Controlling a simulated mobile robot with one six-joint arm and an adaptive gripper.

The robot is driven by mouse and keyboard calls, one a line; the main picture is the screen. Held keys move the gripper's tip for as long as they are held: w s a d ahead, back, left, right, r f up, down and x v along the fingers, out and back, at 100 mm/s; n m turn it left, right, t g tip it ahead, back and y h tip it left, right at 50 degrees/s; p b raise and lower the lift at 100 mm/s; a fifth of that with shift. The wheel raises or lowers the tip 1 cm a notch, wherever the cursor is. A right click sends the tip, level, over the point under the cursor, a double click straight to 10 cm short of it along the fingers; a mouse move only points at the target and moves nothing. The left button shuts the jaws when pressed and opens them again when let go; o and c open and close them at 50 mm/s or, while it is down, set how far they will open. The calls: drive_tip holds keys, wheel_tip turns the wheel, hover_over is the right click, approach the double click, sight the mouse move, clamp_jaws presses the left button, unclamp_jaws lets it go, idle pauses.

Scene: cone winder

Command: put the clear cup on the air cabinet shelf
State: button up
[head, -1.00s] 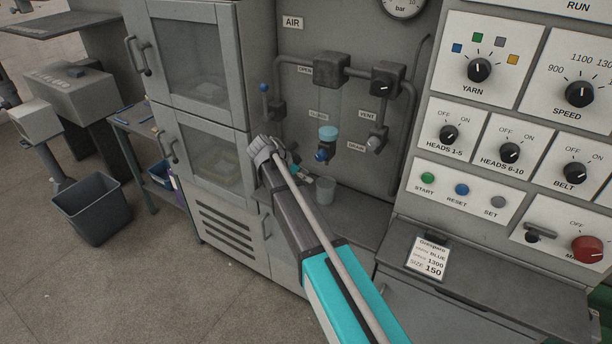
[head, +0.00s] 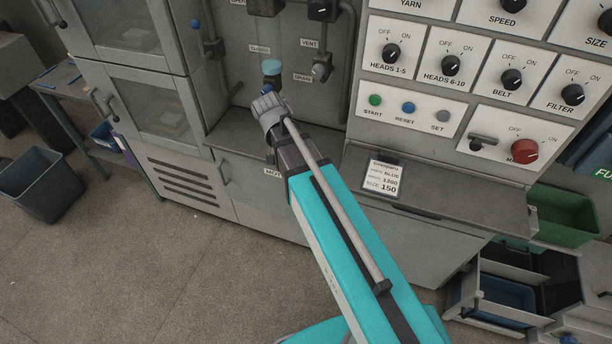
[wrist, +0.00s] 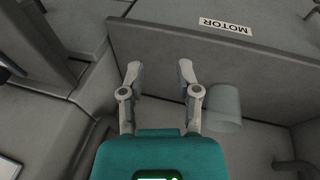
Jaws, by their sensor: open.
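The clear cup (wrist: 222,107) is a translucent, greyish cup in the wrist view, just right of my gripper's right finger. In the head view, the air cabinet shelf (head: 226,132) is the grey ledge below the pipes and valves. There my arm covers part of the shelf, and the cup is hidden.
A cup-like blue-capped filter (head: 271,70) and valves hang above the shelf. A glass-doored cabinet (head: 150,105) stands at left and a control panel (head: 440,75) at right. A dark bin (head: 40,185) is on the floor. Open floor lies in front.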

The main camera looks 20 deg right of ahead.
drive_tip(key=s+d+n+y, duration=0.1)
drive_tip(key=s+n+y, duration=0.2)
drive_tip(key=s, duration=0.6)
drive_tip(key=n, duration=0.2)
drive_tip(key=shift+s+d+f+n, duration=0.3)
drive_tip(key=shift+s+f+n, duration=0.05)
drive_tip(key=shift+f+n, duration=0.05)
